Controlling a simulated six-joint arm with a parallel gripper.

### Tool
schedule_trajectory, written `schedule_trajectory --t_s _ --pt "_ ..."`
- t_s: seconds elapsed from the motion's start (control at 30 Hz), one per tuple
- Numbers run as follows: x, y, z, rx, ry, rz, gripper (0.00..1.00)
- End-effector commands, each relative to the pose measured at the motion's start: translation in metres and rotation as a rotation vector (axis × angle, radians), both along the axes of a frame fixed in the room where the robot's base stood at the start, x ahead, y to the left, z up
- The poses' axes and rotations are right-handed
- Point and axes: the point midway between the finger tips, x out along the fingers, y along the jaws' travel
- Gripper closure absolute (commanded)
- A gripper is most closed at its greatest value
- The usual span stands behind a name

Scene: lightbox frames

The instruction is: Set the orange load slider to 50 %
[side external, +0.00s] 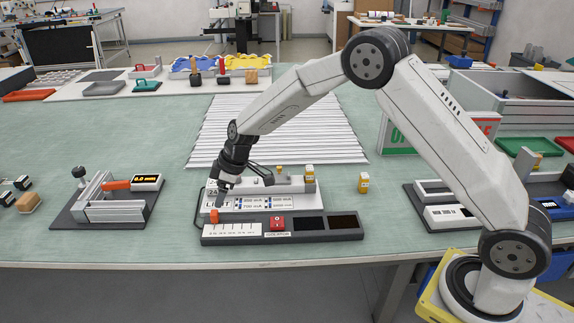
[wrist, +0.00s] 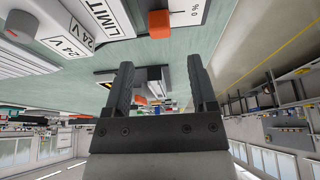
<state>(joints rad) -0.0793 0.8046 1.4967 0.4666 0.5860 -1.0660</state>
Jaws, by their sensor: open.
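The orange load slider (side external: 214,216) is a small block at the left end of a white scale plate (side external: 246,228) on a dark grey box (side external: 330,236). In the wrist view the orange slider (wrist: 158,22) is beside the "0 %" mark. My gripper (side external: 222,200) points down close above and behind the slider in the side view. In the wrist view my gripper (wrist: 160,68) is open, with two dark fingers apart and nothing between them; the slider appears beyond the fingertips. The exact gap to the slider cannot be told.
A red switch (side external: 277,223) and two dark panels (side external: 343,222) are right of the scale. A white labelled unit (side external: 260,203) stands close behind. A fixture with an orange handle (side external: 117,185) is left, with bare green bench between.

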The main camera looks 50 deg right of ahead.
Motion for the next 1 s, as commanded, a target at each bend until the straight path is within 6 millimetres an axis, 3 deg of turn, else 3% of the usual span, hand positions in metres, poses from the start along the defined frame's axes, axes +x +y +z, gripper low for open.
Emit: schedule_trajectory --t_s 0.7,1.0 --pt "0.017 0.017 -0.060 -0.001 0.002 -0.001 0.26" --pt "0.020 0.020 -0.070 -0.001 0.001 -0.002 0.26"
